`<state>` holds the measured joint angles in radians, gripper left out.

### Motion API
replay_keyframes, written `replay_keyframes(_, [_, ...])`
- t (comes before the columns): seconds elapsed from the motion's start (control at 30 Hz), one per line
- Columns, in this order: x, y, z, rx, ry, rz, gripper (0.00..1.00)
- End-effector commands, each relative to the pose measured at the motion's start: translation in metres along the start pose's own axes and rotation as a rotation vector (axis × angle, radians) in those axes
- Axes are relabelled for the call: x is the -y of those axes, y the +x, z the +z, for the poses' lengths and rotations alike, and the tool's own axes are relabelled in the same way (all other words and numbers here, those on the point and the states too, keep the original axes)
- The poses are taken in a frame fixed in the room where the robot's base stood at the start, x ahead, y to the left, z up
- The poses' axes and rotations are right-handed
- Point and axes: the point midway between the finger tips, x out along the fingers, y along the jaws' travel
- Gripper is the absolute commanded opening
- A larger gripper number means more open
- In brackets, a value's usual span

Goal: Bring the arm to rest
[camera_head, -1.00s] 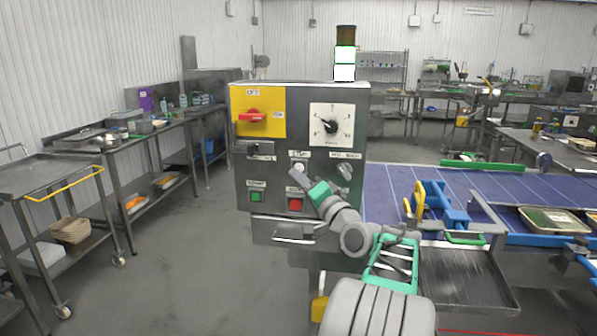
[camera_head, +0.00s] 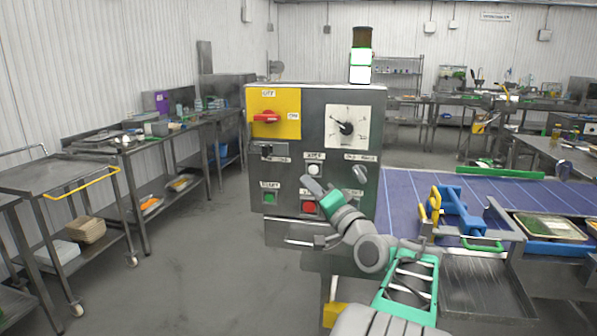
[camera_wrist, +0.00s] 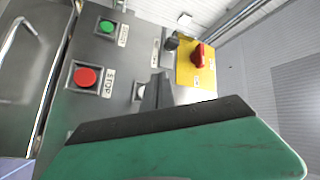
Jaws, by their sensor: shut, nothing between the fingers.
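My gripper (camera_head: 311,186) is shut and empty in front of the grey control box. In the wrist view the dark fingers (camera_wrist: 157,90) cover part of the white button, with the red stop button and green button to the left. My arm reaches up from the bottom of the head view with its green link.
The box also carries a red rotary switch (camera_head: 267,117) on a yellow plate and a dial (camera_head: 346,128). A blue conveyor (camera_head: 480,190) with a food tray (camera_head: 550,227) lies right. A steel trolley (camera_head: 60,175) stands left, with open floor between it and the box.

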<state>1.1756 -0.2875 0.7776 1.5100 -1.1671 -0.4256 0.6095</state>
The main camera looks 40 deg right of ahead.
Motion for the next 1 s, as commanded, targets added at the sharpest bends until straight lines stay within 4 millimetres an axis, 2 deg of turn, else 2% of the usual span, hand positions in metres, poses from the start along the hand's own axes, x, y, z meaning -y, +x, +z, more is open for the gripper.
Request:
replay_keyframes(0.13, [0.0, 0.0, 0.001, 0.002, -0.037, 0.001, 0.0])
replay_keyframes(0.17, [-0.005, 0.0, 0.006, 0.026, -0.07, 0.017, 0.0])
replay_keyframes(0.23, [-0.03, -0.003, 0.026, 0.122, -0.164, 0.104, 0.0])
replay_keyframes(0.27, [-0.048, -0.007, 0.033, 0.166, -0.211, 0.163, 0.0])
replay_keyframes(0.3, [-0.076, -0.016, 0.044, 0.224, -0.251, 0.248, 0.0])
replay_keyframes(0.37, [-0.12, -0.037, 0.064, 0.312, -0.284, 0.378, 0.0])
replay_keyframes(0.4, [-0.147, -0.055, 0.076, 0.374, -0.299, 0.464, 0.0])
replay_keyframes(0.47, [-0.181, -0.085, 0.093, 0.464, -0.312, 0.588, 0.0])
replay_keyframes(0.5, [-0.2, -0.107, 0.103, 0.523, -0.313, 0.665, 0.0])
replay_keyframes(0.57, [-0.22, -0.141, 0.117, 0.607, -0.308, 0.772, 0.0])
replay_keyframes(0.6, [-0.23, -0.164, 0.125, 0.659, -0.302, 0.84, 0.0])
replay_keyframes(0.67, [-0.238, -0.198, 0.139, 0.74, -0.286, 0.934, 0.0])
replay_keyframes(0.7, [-0.238, -0.219, 0.15, 0.8, -0.276, 0.99, 0.0])
replay_keyframes(0.77, [-0.232, -0.248, 0.168, 0.894, -0.263, 1.066, 0.0])
replay_keyframes(0.8, [-0.224, -0.266, 0.181, 0.959, -0.255, 1.112, 0.0])
replay_keyframes(0.87, [-0.206, -0.289, 0.202, 1.055, -0.253, 1.172, 0.0])
replay_keyframes(0.9, [-0.189, -0.301, 0.216, 1.116, -0.264, 1.203, 0.0])
replay_keyframes(1.0, [-0.15, -0.314, 0.243, 1.216, -0.332, 1.235, 0.0])
